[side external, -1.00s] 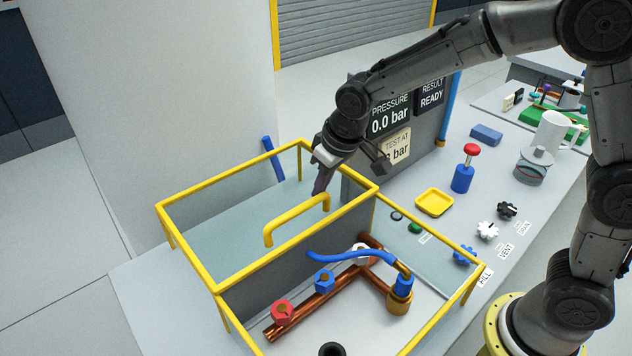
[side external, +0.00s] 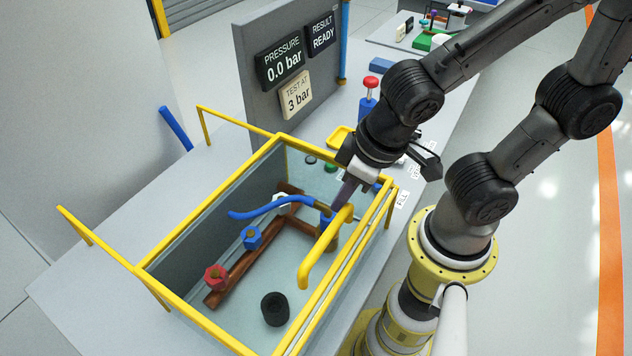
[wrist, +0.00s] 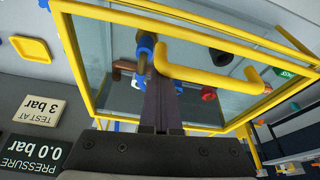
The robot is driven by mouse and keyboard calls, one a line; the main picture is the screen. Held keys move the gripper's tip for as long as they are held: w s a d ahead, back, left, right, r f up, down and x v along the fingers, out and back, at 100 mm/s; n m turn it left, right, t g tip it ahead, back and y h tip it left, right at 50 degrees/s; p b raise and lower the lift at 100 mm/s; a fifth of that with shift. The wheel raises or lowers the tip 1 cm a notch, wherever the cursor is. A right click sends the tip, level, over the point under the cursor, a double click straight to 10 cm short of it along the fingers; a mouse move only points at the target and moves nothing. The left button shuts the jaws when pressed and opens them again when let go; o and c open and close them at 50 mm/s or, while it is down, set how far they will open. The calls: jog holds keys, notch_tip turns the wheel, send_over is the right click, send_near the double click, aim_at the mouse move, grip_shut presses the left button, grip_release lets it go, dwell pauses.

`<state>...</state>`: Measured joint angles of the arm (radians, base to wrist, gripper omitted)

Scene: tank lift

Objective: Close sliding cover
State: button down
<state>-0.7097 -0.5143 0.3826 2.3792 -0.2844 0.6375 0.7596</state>
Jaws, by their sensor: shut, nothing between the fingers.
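The sliding cover is a clear pane with a yellow frame (side external: 208,207), and it lies over the tank. Its yellow handle (side external: 327,243) stands near the tank's right side; the handle also shows in the wrist view (wrist: 212,81). My gripper (side external: 340,198) is shut and empty, pointing down beside the handle's far end. Its dark fingers (wrist: 161,95) overlap that end in the wrist view, so I cannot tell whether they touch it. The cover's right edge appears close along the tank's right rim (side external: 352,262).
Inside the tank are copper pipes (side external: 232,277), a blue hose (side external: 262,211), red and blue fittings and a black cylinder (side external: 275,308). Bare yellow rails (side external: 92,238) extend left. The pressure panel (side external: 283,65) and yellow tray (side external: 340,137) stand behind.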

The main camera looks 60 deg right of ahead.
jog(key=shift+s, duration=0.95)
